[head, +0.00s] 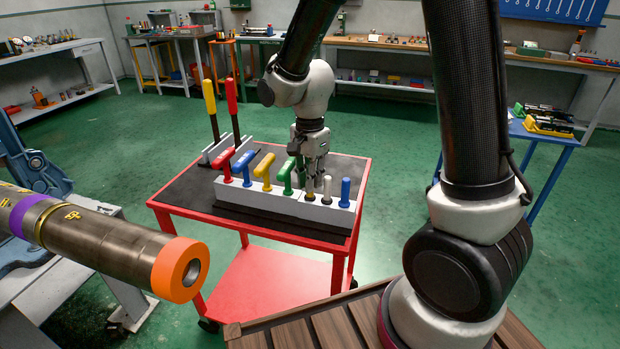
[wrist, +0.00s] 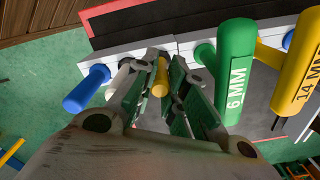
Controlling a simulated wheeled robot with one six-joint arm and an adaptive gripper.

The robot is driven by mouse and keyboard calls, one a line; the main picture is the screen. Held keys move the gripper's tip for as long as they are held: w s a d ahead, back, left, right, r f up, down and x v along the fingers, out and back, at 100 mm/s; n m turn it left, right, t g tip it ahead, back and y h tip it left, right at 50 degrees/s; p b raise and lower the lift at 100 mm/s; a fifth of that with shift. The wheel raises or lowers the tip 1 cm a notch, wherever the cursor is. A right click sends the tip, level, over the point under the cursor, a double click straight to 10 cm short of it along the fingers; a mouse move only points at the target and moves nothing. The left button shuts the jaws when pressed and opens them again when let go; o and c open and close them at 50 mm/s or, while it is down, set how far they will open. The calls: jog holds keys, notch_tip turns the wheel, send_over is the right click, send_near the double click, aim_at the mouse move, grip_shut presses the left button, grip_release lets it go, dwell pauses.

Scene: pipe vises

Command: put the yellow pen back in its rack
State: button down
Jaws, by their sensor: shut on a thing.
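The yellow pen (wrist: 160,78) is between the fingers of my gripper (wrist: 158,92), which is shut on it. In the head view, my gripper (head: 312,158) points down over the right part of the light grey rack (head: 285,204). A bit of the yellow pen (head: 310,186) shows below the fingertips, at the rack's top. The pen looks roughly upright, in line with the white pen (head: 327,186) and the blue pen (head: 345,190) to its right. The fingers hide part of it, and I cannot tell how deep it sits.
Green (head: 286,174), yellow (head: 264,168), blue and red T-handled tools stand left of the pen. The red cart (head: 255,232) carries the rack. Behind, a second rack holds tall yellow and red-handled tools (head: 210,97). An orange-ended pipe (head: 180,268) is at left.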

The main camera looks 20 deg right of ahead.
jog(key=c, duration=1.4)
grip_release()
jog(key=shift+f, duration=0.1)
notch_tip(320, 180, up, 12)
jog(key=shift+r, duration=0.1)
